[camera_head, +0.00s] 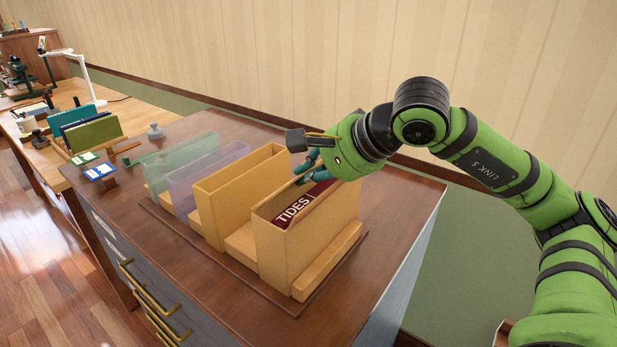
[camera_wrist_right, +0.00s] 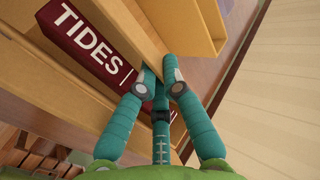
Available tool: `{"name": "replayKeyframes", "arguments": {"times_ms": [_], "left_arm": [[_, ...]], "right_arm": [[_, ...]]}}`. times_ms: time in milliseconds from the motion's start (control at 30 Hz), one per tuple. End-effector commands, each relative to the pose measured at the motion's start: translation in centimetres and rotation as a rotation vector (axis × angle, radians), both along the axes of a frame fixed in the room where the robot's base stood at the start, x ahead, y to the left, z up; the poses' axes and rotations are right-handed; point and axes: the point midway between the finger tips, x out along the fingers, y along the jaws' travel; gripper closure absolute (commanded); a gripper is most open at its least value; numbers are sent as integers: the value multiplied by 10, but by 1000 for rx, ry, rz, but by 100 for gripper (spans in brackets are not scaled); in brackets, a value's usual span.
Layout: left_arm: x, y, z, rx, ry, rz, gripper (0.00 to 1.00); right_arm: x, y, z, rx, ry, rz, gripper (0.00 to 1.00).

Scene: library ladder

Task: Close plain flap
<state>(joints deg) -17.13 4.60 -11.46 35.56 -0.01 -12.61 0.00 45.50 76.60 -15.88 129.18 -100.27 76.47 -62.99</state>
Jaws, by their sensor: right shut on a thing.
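A plain light-wood holder (camera_head: 285,250) stands at the near right of the row on the dark wooden desk. A dark red book marked TIDES (camera_head: 296,207) sits inside it and also shows in the wrist view (camera_wrist_right: 85,42). My right gripper (camera_head: 308,171) reaches down at the holder's far upper edge. In the wrist view its teal fingers (camera_wrist_right: 163,82) are shut on a plain wooden panel (camera_wrist_right: 135,30) right beside the book. The fingers hide the gripped end, and I cannot tell whether this panel is the flap. My left gripper is not in view.
Another wooden holder (camera_head: 238,190), a purple translucent one (camera_head: 190,187) and a green translucent one (camera_head: 170,165) stand leftward in the row. A grey knobbed object (camera_head: 155,132) lies behind. The desk (camera_head: 400,215) is bare at the right; a wall stands behind.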

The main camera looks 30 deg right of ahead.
Motion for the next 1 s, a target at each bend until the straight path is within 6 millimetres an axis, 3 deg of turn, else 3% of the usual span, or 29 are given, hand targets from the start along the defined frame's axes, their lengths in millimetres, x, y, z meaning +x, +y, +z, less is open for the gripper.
{"name": "replayKeyframes", "arguments": {"times_ms": [233, 300, 333, 733, 1000], "left_arm": [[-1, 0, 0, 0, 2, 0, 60], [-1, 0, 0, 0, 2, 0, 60], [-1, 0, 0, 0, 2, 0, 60], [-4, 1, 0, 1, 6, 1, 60], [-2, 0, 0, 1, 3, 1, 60]], "right_arm": [[0, 0, 0, 0, 1, 0, 100], [0, 0, 0, 0, 1, 0, 72], [0, 0, 0, 0, 1, 0, 67], [-3, -2, 3, -2, -1, -2, 67], [-30, -13, 29, -7, 1, -6, 67]]}}
